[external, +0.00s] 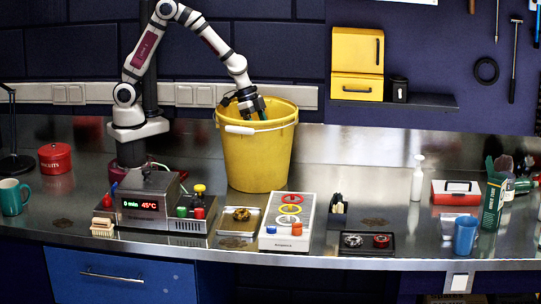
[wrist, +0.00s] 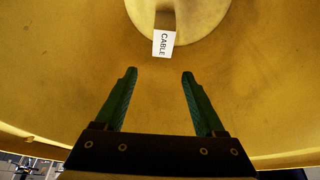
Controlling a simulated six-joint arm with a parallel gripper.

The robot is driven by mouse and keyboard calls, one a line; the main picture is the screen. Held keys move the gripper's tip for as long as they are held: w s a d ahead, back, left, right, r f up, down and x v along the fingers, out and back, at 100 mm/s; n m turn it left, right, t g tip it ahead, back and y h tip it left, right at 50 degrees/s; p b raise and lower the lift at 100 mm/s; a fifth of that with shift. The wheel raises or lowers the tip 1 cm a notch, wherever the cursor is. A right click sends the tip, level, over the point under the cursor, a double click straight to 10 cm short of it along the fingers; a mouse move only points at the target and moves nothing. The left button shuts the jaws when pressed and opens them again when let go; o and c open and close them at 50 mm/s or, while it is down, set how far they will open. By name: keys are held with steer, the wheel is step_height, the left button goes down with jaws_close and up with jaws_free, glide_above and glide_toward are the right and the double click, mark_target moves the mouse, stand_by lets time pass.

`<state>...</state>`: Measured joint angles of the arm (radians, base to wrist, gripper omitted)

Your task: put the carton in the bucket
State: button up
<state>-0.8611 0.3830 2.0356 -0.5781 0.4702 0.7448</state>
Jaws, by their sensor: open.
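The yellow bucket (external: 258,160) stands upright on the bench below my arm, with a white handle across its front. My gripper (external: 260,114) points down into the bucket's mouth, its tips partly behind the rim. In the wrist view, my gripper (wrist: 159,75) is open, with nothing between its two green fingers. A small box-like carton with a white face reading CABLE (wrist: 164,43) lies inside the bucket, beyond the fingertips and apart from them. Its far end is cut off by the picture's top edge. The bucket's inner wall (wrist: 70,70) surrounds the fingers.
A green printed box (external: 492,205) stands at the right beside a blue cup (external: 466,236). A heater box with a display (external: 147,203) and a panel with coloured rings (external: 288,220) stand in front of the bucket. Bare bench lies right of the bucket.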

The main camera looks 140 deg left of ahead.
steer(key=v, duration=0.7)
steer(key=shift+r, duration=0.15)
steer(key=d+r, duration=0.6)
steer(key=s+d+m+g+h, duration=0.15)
steer(key=s+d+m, duration=0.25)
steer(key=d, duration=1)
steer(key=s+d+f+m+g+y, duration=0.1)
steer(key=s+d+m, duration=0.4)
steer(key=s, duration=0.5)
step_height(320, 180, down, 2)
steer(key=shift+d+f+g, duration=0.15)
steer(key=shift+f+g, duration=0.1)
steer(key=shift+g, duration=0.6)
